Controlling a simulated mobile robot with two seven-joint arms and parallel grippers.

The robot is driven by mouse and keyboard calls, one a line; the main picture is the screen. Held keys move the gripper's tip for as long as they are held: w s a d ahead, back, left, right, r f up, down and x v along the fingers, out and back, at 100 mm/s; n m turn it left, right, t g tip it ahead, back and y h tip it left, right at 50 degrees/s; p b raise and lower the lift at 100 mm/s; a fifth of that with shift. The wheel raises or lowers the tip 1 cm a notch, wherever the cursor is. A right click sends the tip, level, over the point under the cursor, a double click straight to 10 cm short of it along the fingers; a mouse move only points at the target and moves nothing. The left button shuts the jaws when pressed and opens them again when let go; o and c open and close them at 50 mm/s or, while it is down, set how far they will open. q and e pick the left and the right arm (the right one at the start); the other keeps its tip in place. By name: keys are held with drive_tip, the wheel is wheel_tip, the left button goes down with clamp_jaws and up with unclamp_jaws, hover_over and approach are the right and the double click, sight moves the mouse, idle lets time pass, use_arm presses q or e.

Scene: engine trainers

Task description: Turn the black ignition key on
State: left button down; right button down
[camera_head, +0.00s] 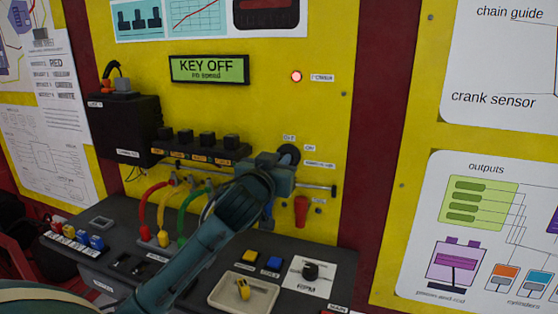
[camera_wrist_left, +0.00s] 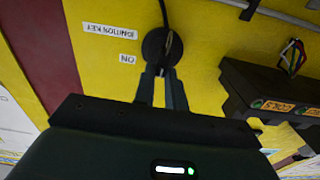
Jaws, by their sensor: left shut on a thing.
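The round black ignition switch (camera_head: 289,153) sits on the yellow panel, partly hidden behind my left gripper (camera_head: 278,164). It also shows in the left wrist view (camera_wrist_left: 153,48), seen upside down, with a thin key standing at its centre. In that view the two fingertips of my left gripper (camera_wrist_left: 160,74) are close together on the key at the switch. The fingers cover part of the key. The display (camera_head: 209,69) reads "KEY OFF". My right gripper is not in view.
A red indicator light (camera_head: 296,76) glows above the switch. A grey console (camera_head: 206,262) with buttons and a tray (camera_head: 243,290) lies beneath my arm.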

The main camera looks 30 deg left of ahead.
use_arm(q)
drive_tip(key=m+p, duration=0.2)
drive_tip(key=m, duration=0.1)
drive_tip(key=m+p, duration=0.3)
drive_tip(key=m, duration=0.1)
drive_tip(key=d+m+p, duration=0.1)
drive_tip(key=m+p, duration=0.1)
drive_tip(key=m, duration=0.2)
drive_tip(key=shift+w+f, duration=0.1)
drive_tip(key=shift+f, duration=0.25)
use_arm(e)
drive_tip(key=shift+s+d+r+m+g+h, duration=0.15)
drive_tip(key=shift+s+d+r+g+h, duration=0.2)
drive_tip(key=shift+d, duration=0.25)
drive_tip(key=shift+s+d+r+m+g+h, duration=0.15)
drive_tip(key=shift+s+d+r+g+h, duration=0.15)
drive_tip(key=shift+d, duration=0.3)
use_arm(q)
drive_tip(key=shift+m, duration=0.4)
drive_tip(key=c, duration=1.4)
unclamp_jaws()
drive_tip(key=shift+c, duration=0.2)
drive_tip(key=shift+d, duration=0.1)
